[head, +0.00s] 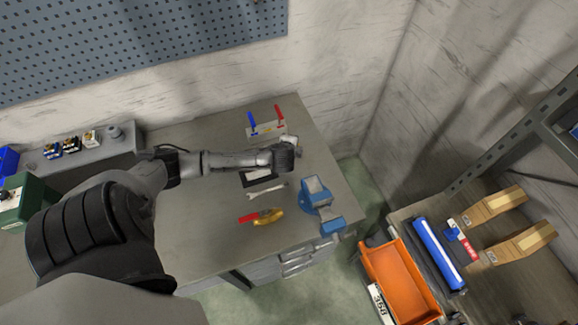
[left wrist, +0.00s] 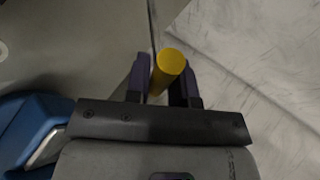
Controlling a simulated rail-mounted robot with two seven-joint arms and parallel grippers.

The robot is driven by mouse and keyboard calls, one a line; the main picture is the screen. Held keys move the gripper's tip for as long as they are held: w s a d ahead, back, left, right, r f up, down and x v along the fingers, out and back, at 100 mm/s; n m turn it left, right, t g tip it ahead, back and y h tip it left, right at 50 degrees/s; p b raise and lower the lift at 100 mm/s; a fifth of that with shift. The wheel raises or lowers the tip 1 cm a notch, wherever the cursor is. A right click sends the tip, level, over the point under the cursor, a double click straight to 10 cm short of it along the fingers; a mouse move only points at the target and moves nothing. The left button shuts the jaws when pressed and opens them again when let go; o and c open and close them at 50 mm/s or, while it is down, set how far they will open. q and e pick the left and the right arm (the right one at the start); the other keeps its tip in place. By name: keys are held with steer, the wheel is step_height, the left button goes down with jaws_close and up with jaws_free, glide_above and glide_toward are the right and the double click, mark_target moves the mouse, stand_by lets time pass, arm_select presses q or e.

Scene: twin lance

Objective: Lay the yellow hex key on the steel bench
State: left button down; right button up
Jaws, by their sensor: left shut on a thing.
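My left gripper (left wrist: 164,78) is shut on the yellow hex key (left wrist: 170,62), which shows in the left wrist view as a yellow rod seen nearly end-on between the two fingers. In the head view my left arm reaches across the steel bench (head: 205,245), and the gripper (head: 290,145) is near the bench's right side, behind the blue vise. The hex key cannot be made out there. The bench also fills the upper left of the left wrist view (left wrist: 70,45). I cannot tell how high the key is above it. My right gripper is not in view.
The blue vise (head: 316,192) stands at the bench's right edge. A rack with blue and red tools (head: 266,130) stands behind the arm. A wrench (head: 268,190) and a red-and-yellow tool (head: 262,216) lie on the bench. Its front left is bare. An orange bin (head: 400,280) is at right.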

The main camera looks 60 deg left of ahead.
arm_select(q)
step_height(320, 180, down, 2)
steer(key=shift+b, duration=0.55)
steer(key=shift+f, duration=1.15)
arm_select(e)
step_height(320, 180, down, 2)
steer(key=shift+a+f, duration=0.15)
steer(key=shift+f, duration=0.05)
arm_select(q)
steer(key=c, duration=1.1)
jaws_free()
